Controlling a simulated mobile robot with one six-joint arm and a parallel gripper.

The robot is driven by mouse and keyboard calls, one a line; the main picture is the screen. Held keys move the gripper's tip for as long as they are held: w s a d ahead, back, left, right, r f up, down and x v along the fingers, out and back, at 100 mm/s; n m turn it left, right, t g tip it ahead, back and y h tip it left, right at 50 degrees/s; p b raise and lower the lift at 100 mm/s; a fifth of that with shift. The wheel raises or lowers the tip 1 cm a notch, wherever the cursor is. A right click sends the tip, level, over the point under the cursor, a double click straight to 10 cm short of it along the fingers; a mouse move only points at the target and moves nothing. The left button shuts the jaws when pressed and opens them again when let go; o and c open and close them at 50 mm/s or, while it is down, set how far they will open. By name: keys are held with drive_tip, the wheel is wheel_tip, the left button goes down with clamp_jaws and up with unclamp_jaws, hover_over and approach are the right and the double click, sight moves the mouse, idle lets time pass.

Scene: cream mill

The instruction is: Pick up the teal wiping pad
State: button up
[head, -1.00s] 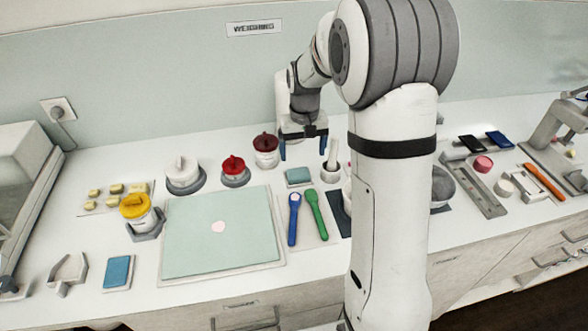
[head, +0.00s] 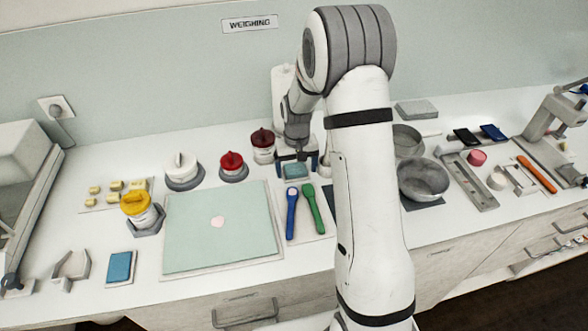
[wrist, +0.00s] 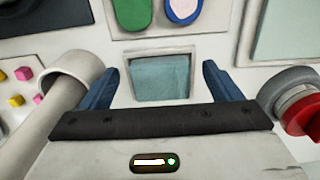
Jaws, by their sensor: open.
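The teal wiping pad (head: 296,172) lies on a small pale tray behind the two spoons. In the wrist view the pad (wrist: 160,78) shows as a teal square in its pale frame, centred between my fingers. My gripper (head: 297,168) points down over the pad, with one blue finger on each side of it. In the wrist view my gripper (wrist: 160,76) is open, with gaps between both fingers and the pad. The exact height of the fingertips above the bench is hard to tell.
Close by are a blue spoon (head: 291,215), a green spoon (head: 313,209), a dark red-lidded jar (head: 262,148) and a red-lidded jar (head: 232,165). A pale green mat (head: 220,245) lies left. A blue pad (head: 120,267) lies front left. A grey bowl (head: 424,180) stands right.

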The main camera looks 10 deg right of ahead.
sight(296, 170)
drive_tip(key=shift+c, duration=0.6)
drive_tip(key=c, duration=0.9)
drive_tip(key=shift+c, duration=0.2)
wheel_tip(296, 170, up, 10)
drive_tip(key=b, duration=0.1)
drive_tip(key=shift+b, duration=0.4)
drive_tip(key=o, duration=0.4)
drive_tip(key=shift+c, duration=0.2)
drive_tip(key=c, duration=0.3)
